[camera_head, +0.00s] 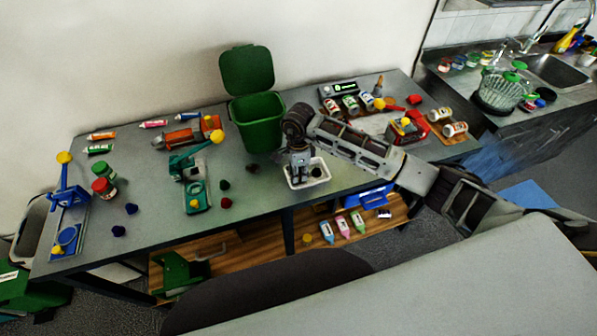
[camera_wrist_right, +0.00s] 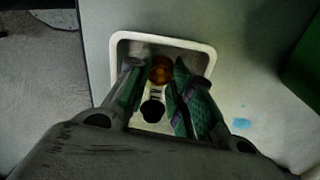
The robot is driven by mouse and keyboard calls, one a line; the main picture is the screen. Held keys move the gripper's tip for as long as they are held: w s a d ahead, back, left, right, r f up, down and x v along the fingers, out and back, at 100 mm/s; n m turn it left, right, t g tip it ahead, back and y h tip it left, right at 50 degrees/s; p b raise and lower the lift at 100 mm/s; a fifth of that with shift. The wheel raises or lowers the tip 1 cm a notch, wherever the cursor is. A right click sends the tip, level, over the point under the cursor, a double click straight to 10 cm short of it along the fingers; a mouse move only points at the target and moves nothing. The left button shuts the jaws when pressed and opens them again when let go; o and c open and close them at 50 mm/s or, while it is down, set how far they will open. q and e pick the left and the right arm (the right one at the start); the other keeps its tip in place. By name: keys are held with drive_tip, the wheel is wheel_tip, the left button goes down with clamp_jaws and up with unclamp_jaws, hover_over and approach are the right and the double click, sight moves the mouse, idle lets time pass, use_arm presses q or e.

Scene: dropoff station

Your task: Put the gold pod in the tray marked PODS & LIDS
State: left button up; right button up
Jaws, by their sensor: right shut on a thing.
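My right gripper (camera_head: 297,176) reaches down into a small white tray (camera_head: 323,181) near the front edge of the table. In the right wrist view the gripper (camera_wrist_right: 160,78) has its two fingers around the gold pod (camera_wrist_right: 160,69) and is shut on it. The tray's white rim (camera_wrist_right: 165,37) surrounds the fingertips there. A dark round pod (camera_wrist_right: 152,109) lies in the tray nearer the camera; it also shows in the head view (camera_head: 316,172). I cannot tell whether the gold pod touches the tray floor. No marking on the tray is readable. My left gripper is out of view.
A green bin (camera_head: 259,122) with its lid up stands behind the tray. A teal device (camera_head: 195,185) and dark and red pods (camera_head: 226,203) lie to the left. Jars, tubes and a blue press (camera_head: 68,195) are farther left.

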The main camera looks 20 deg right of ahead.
drive_tip(key=shift+f, duration=0.15)
drive_tip(key=o, duration=0.7)
drive_tip(key=shift+o, duration=0.2)
drive_tip(key=shift+r, duration=0.3)
wheel_tip(320, 180, up, 12)
drive_tip(key=b, duration=0.2)
drive_tip(key=shift+f, duration=0.1)
idle(0.3)
